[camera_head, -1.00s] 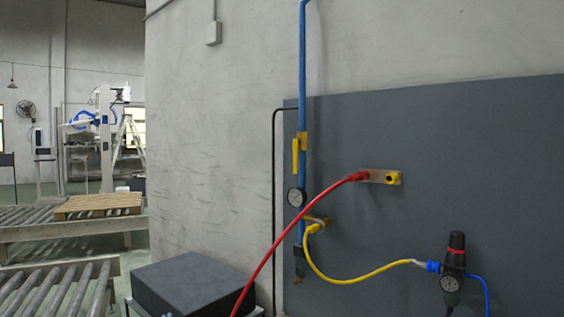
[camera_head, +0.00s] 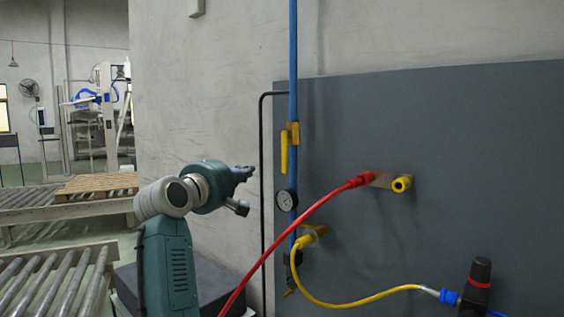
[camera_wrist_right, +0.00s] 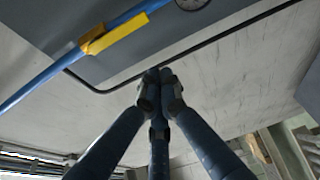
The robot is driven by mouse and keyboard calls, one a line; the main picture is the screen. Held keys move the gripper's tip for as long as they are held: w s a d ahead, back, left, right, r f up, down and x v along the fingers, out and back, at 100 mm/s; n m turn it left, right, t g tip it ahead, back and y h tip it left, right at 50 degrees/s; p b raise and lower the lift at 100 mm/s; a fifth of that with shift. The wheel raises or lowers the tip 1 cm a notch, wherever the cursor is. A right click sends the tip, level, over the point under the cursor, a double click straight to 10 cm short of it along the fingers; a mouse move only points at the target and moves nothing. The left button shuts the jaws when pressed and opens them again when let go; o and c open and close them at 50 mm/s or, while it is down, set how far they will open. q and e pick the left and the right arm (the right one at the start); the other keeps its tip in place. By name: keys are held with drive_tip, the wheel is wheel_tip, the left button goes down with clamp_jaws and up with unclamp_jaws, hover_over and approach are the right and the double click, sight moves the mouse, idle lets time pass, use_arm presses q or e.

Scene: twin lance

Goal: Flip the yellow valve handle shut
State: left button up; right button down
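The yellow valve handle (camera_head: 284,155) hangs straight down, parallel to the vertical blue pipe (camera_head: 294,60), below its brass-yellow valve body (camera_head: 293,132). The handle also shows in the right wrist view (camera_wrist_right: 126,34), lying along the pipe. My right gripper (camera_head: 247,172) is left of the handle and slightly lower in the head view, apart from it. In the right wrist view its fingertips (camera_wrist_right: 161,76) come together with nothing visible between them. My left gripper is not in view.
A pressure gauge (camera_head: 286,200) sits on the pipe below the handle. A red hose (camera_head: 300,218) and a yellow hose (camera_head: 350,306) hang in front of the grey panel (camera_head: 450,130). A black conduit (camera_head: 262,200) runs left of the pipe. A dark box (camera_head: 210,285) stands below.

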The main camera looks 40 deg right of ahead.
sight(286, 152)
use_arm(q)
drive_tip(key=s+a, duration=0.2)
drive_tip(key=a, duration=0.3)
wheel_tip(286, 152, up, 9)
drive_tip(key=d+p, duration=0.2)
drive_tip(key=p, duration=0.6)
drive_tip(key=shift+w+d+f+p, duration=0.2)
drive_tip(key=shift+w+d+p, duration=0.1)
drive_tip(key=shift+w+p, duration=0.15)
use_arm(e)
drive_tip(key=d+r, duration=0.1)
drive_tip(key=d, duration=0.7)
drive_tip(key=shift+s, duration=0.25)
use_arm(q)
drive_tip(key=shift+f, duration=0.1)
